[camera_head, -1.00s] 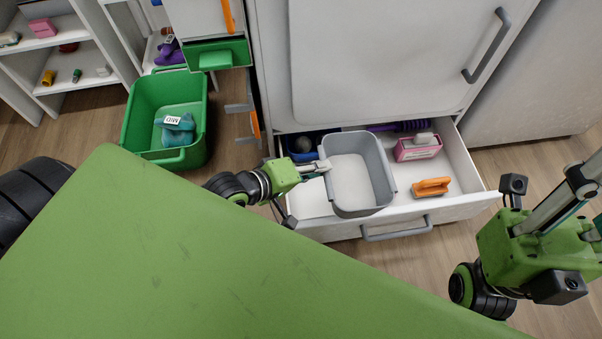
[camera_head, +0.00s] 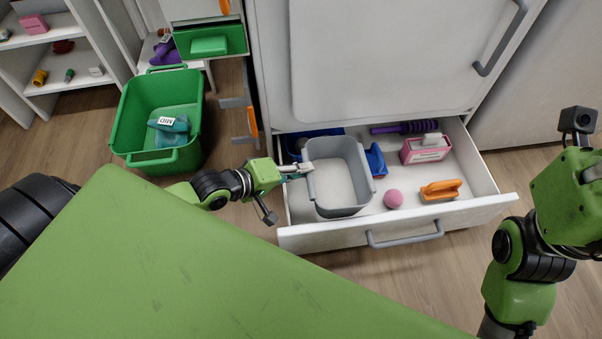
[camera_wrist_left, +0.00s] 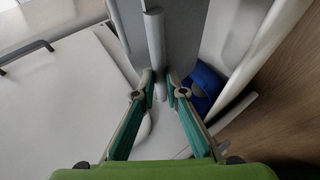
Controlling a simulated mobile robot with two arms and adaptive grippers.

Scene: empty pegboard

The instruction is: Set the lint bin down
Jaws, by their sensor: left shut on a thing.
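The lint bin (camera_head: 350,205) is a grey open-topped tub, empty inside, in or just over the left part of the open white drawer (camera_head: 410,232). My left gripper (camera_head: 300,171) is shut on its left rim. In the left wrist view, the fingertips (camera_wrist_left: 160,92) close on the rim of the grey bin (camera_wrist_left: 182,35). The bin looks about upright. I cannot tell whether its bottom touches the drawer floor. My right gripper (camera_head: 588,172) is at the right edge, away from the drawer, its fingers partly cut off.
The drawer also holds a blue item (camera_head: 376,161), a pink ball (camera_head: 393,199), an orange-handled brush (camera_head: 440,190), a pink box (camera_head: 425,150) and a purple brush (camera_head: 404,128). A green bin (camera_head: 130,120) stands on the floor at left. White shelves (camera_head: 60,83) are beyond.

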